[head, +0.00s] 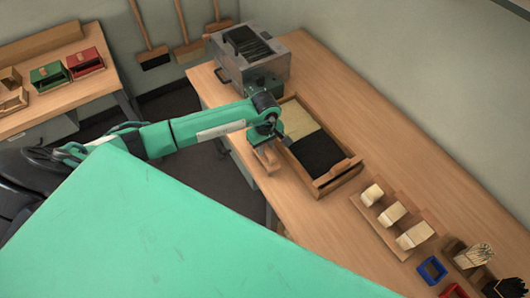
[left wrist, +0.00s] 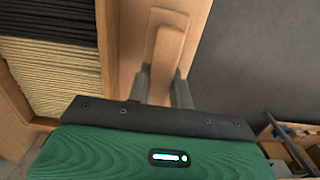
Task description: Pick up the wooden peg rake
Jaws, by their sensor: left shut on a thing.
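The wooden peg rake (head: 267,160) shows as a small light-brown wooden piece beside the tray, near the table's front edge. In the left wrist view the rake (left wrist: 167,45) is a rounded wooden bar running up from between the fingers. My left gripper (head: 266,143) points down over it and is shut on it; in the left wrist view the two fingers (left wrist: 160,86) sit on either side of the wood. Any pegs are hidden. I cannot tell whether the rake touches the table. My right gripper is not in view.
A wooden tray (head: 337,176) with pale and black bristles lies right beside the gripper. A grey metal machine (head: 250,73) stands behind. Brush blocks (head: 392,213), a blue bin (head: 432,270) and a bristle holder (head: 472,258) are at the right. The table's far side (head: 370,115) is clear.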

